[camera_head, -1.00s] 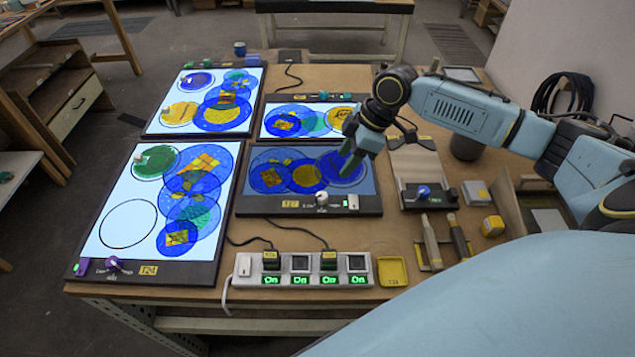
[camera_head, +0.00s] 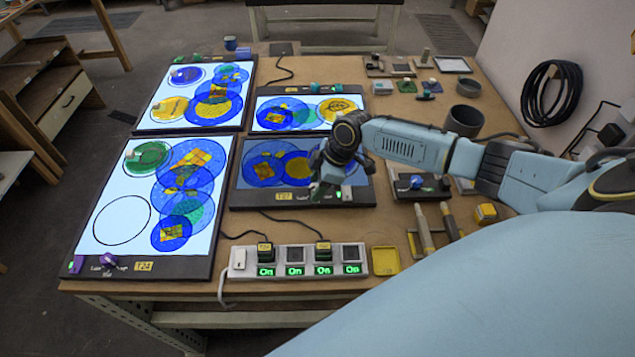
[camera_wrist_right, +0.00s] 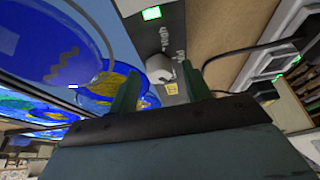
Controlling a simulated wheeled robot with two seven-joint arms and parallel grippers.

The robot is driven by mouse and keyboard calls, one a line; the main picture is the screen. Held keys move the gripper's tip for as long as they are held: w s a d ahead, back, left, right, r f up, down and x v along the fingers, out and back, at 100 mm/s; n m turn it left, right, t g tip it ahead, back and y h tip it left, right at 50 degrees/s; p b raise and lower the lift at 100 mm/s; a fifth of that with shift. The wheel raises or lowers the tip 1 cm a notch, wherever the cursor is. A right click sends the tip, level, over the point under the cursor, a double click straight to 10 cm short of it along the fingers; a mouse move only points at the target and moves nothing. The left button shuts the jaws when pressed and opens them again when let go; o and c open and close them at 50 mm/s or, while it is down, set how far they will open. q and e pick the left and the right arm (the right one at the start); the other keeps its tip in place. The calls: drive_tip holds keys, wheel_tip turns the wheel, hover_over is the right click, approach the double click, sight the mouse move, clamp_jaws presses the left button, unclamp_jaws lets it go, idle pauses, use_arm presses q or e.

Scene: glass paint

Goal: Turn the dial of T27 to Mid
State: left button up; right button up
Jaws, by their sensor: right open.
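The T27 light panel (camera_head: 250,201) lies in the middle of the table, its blue and yellow glass discs dimmer than those on the other panels. Its yellow T27 label (camera_head: 284,196) is on the front edge, with a green-lit switch (camera_head: 346,194) to the right. My right gripper (camera_head: 318,188) is over that edge and hides the dial in the head view. In the right wrist view the pale dial (camera_wrist_right: 160,68) shows between the tips of my open right gripper (camera_wrist_right: 158,72). I cannot tell whether a finger touches it. The dial's setting is not readable. My left gripper is out of view.
The brighter T24 panel (camera_head: 68,249) lies left, with two more panels behind. A power strip (camera_head: 282,252) with green On lights stands in front, beside a yellow tray (camera_head: 385,261). Tools (camera_head: 424,230) and a small device (camera_head: 417,187) lie right.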

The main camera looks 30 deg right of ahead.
drive_tip(key=shift+c, duration=0.5)
drive_tip(key=c, duration=0.9)
